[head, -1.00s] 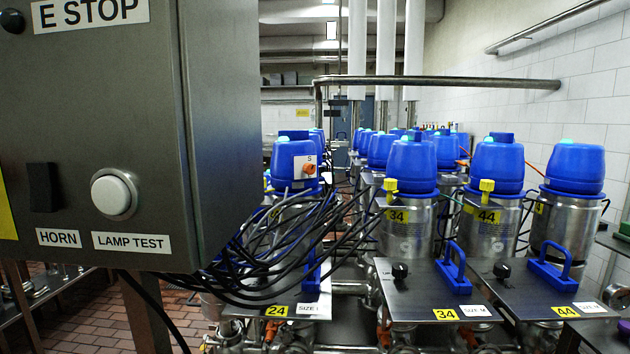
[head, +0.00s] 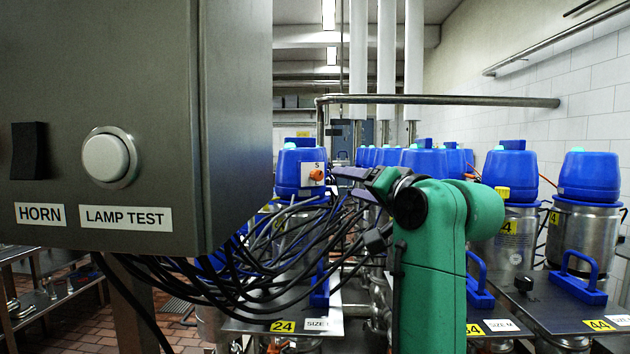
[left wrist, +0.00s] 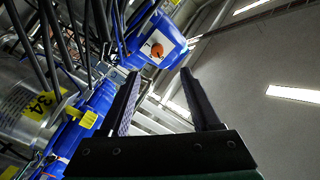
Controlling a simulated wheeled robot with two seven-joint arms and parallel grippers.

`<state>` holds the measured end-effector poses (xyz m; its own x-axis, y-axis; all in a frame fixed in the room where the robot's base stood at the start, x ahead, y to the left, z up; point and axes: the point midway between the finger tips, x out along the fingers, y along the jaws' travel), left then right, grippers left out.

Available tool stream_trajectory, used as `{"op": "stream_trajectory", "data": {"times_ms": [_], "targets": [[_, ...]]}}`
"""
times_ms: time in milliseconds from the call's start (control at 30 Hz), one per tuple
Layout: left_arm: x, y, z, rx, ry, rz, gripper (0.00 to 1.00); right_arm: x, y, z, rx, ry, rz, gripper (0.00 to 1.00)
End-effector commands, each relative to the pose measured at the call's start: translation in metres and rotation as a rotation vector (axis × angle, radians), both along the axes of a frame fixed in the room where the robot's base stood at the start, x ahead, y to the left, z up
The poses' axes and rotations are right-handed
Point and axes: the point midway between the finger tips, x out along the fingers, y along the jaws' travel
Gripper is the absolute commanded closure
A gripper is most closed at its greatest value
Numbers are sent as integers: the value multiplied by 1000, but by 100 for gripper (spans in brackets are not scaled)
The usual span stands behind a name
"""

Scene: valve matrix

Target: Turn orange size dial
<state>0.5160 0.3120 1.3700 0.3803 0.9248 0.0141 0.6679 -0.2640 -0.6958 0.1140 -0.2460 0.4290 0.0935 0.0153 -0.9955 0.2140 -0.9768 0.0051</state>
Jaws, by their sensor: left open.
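The orange dial (head: 317,175) sits on a small white plate marked S, on the front of a blue valve head (head: 290,167) above the tag 24. In the left wrist view the orange dial (left wrist: 157,49) shows just beyond and between the fingertips. My left gripper (head: 346,180) is open, just right of the dial in the head view, with its fingers pointing toward it. In the left wrist view the left gripper (left wrist: 160,74) has nothing between its fingers, and it looks apart from the dial. My right gripper is not in view.
A large steel control box (head: 110,110) with a white lamp test button fills the left. Many black cables (head: 270,240) hang from it below the dial. More blue-headed valves (head: 510,175) stand to the right. A horizontal pipe (head: 440,100) runs above.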

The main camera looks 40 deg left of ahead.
Motion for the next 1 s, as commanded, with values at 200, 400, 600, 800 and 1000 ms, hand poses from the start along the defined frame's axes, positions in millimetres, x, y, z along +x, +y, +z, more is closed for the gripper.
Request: {"op": "stream_trajectory", "data": {"times_ms": [200, 400, 600, 800, 1000], "targets": [[11, 27, 1, -35, -18, -7, 36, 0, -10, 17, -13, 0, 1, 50], [32, 78, 4, -28, -13, -2, 36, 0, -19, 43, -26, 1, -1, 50], [50, 119, 2, -26, -12, -4, 36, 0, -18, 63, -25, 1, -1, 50], [57, 134, -3, -27, -15, -7, 36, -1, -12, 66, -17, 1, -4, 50], [57, 133, -4, -27, -15, -7, 40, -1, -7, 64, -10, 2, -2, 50]]}}
